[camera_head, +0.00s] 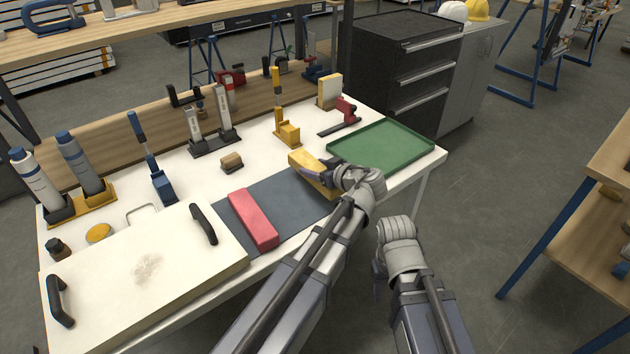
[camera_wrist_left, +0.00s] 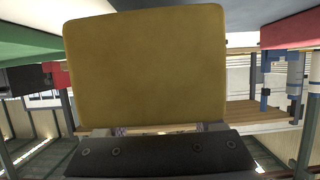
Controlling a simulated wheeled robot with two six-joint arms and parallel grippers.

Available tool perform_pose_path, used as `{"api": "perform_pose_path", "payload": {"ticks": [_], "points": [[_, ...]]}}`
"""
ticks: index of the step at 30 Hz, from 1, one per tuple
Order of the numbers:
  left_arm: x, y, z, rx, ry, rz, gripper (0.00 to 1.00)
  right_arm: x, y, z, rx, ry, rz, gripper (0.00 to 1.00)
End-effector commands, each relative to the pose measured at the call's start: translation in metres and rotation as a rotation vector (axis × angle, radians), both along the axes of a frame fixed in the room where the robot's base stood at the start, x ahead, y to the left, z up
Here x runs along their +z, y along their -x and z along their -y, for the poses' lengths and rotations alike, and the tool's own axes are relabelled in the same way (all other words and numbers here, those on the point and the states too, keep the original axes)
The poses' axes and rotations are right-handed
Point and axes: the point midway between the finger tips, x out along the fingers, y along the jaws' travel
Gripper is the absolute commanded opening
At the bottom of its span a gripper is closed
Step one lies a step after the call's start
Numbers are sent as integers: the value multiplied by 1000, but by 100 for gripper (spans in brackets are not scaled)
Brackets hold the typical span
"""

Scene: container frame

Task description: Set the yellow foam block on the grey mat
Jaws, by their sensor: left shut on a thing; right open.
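The yellow foam block (camera_head: 306,161) is held in my left gripper (camera_head: 326,178), over or beside the right end of the grey mat (camera_head: 290,192). In the head view I cannot tell whether it touches the surface below. In the left wrist view the yellow block (camera_wrist_left: 148,65) fills the middle, between the jaws. The grey mat lies flat on the white table, and a red block (camera_head: 253,219) rests on its left part. My right gripper (camera_head: 396,229) is off the table's front edge, with no object seen at it; its fingertips are hidden behind the wrist.
A green tray (camera_head: 385,148) lies right of the yellow block. A large pale board with black handles (camera_head: 150,270) lies left of the mat. A small wooden block (camera_head: 232,162) and several upright tools stand behind. Bare white table shows behind the mat.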

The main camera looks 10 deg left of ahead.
Motion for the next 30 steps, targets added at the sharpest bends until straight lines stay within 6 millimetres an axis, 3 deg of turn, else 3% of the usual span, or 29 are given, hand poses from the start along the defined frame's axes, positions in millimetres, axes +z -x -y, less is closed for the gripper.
{"api": "perform_pose_path", "payload": {"ticks": [9,22,23,30], "points": [[-37,0,0,0,0,0,14,-37,0,0,0,0,0,50],[-40,0,0,0,0,0,14,-40,0,0,0,0,0,50],[-38,0,0,0,0,0,71,-38,0,0,0,0,0,50],[-38,0,0,0,0,0,98,-38,0,0,0,0,0,50]]}}
